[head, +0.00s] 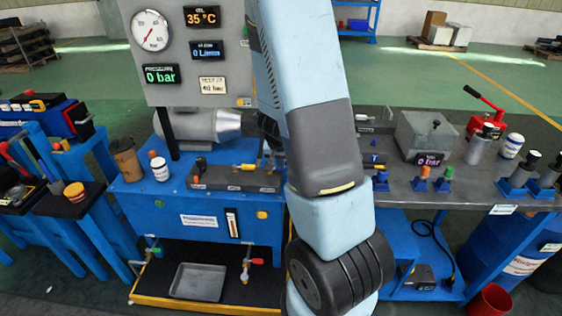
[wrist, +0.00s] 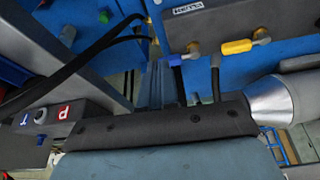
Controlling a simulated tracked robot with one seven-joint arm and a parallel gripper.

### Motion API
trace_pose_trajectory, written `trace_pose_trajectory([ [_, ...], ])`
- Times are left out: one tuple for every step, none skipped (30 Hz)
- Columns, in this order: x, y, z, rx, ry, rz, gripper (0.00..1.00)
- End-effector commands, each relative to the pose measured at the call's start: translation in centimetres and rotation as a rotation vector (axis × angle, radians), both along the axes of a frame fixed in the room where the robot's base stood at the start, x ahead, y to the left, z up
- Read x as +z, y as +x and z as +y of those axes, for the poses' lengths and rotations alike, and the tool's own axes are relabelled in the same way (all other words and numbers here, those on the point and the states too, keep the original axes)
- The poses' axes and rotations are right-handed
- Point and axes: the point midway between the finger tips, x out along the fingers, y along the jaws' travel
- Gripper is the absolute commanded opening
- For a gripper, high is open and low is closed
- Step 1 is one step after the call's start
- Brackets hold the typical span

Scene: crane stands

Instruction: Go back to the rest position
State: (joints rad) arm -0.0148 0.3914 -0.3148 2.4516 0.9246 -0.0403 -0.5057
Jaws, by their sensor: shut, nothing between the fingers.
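My light blue and dark grey arm (head: 320,110) runs down the middle of the head view, in front of the blue stand, and hides what lies behind it. My gripper does not show in the head view. In the wrist view the dark body of my gripper crosses the lower part, and the narrow closed fingers of my gripper (wrist: 166,85) point away from it, shut and empty. Blue stand surfaces lie beyond the fingers, with a yellow-handled valve (wrist: 240,46) and a blue fitting above right.
A grey gauge panel (head: 165,85) stands left of my arm above the blue stand (head: 190,222). A metal bench (head: 400,190) with a grey box (head: 425,135) and a red hand pump (head: 487,122) is at the right. A red bucket (head: 488,301) stands on the floor. Open green floor lies behind.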

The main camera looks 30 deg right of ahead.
Motion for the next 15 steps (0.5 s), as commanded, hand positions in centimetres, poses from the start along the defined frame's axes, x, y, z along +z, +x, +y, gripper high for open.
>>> trace_pose_trajectory([
  [0.18, -0.03, 0.1, 0.001, 0.0, -0.001, 0.0],
  [0.26, -0.07, 0.09, 0.001, 0.0, -0.001, 0.0],
  [0.34, -0.09, 0.13, 0.001, 0.0, 0.0, 0.0],
  [0.39, -0.11, 0.16, 0.002, 0.001, -0.001, 0.0],
  [0.43, -0.13, 0.19, 0.002, 0.002, 0.0, 0.0],
  [0.48, -0.16, 0.18, 0.002, 0.002, 0.0, 0.0],
  [0.49, -0.17, 0.18, 0.001, 0.002, 0.0, 0.0],
  [0.53, -0.19, 0.16, 0.001, 0.002, 0.0, 0.0],
  [0.54, -0.19, 0.16, 0.001, 0.002, 0.0, 0.0],
  [0.54, -0.2, 0.15, 0.0, 0.002, -0.001, 0.0],
  [0.54, -0.2, 0.15, 0.0, 0.002, -0.001, 0.0],
  [0.56, -0.2, 0.15, 0.0, 0.002, -0.001, 0.0],
  [0.59, -0.2, 0.17, 0.001, 0.003, -0.001, 0.0],
  [0.69, -0.16, 0.24, 0.002, 0.005, -0.003, 0.0],
  [0.91, -0.09, 0.41, 0.007, 0.009, -0.007, 0.0],
])
